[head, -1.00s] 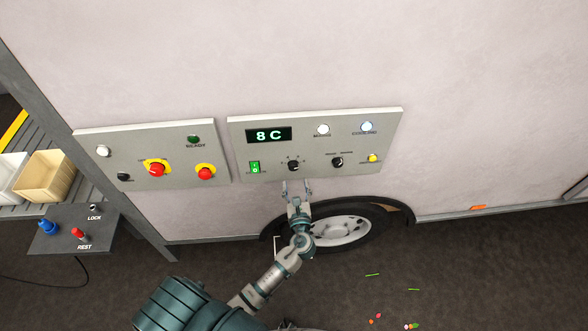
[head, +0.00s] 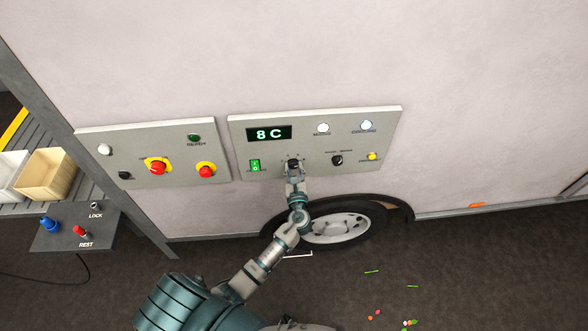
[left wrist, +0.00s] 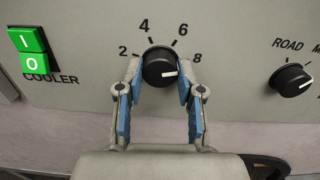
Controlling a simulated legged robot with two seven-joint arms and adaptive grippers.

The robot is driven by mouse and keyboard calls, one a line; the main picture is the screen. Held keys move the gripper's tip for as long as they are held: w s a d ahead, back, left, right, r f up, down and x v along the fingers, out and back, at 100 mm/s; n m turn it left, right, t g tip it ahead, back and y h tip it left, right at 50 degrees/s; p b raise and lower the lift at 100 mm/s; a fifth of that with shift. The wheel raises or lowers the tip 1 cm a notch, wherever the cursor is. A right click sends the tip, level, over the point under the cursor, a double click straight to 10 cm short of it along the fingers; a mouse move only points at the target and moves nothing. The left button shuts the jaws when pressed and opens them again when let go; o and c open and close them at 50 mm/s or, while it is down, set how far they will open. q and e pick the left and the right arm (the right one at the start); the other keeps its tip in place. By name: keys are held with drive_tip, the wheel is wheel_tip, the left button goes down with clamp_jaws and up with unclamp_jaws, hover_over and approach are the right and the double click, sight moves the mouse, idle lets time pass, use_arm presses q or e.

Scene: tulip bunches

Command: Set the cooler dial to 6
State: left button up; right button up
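The cooler dial (left wrist: 160,67) is a black round knob on the grey panel, with 2, 4, 6 and 8 printed around it. Its white mark points right, by the 8 side. In the head view the dial (head: 293,163) is partly covered by my left gripper (head: 295,168). In the left wrist view the blue-padded fingers of my left gripper (left wrist: 160,74) stand either side of the dial, open around it; I cannot tell whether they touch it. The display (head: 269,133) reads 8 C. My right gripper is not in view.
A green switch (left wrist: 29,52) sits left of the dial and a second black knob (left wrist: 291,79) to its right. Lamps and a yellow button (head: 372,156) are on the same panel. A left panel has red buttons (head: 158,168). A wheel (head: 342,228) is below.

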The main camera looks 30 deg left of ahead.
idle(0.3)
use_arm(q)
drive_tip(key=n+b, duration=0.2)
drive_tip(key=n, duration=0.2)
drive_tip(key=shift+f+n, duration=0.15)
drive_tip(key=shift+n, duration=0.25)
drive_tip(key=n+b, duration=0.2)
drive_tip(key=n, duration=0.2)
drive_tip(key=shift+n+b, duration=0.4)
drive_tip(key=o, duration=1.2)
drive_tip(key=shift+c, duration=0.2)
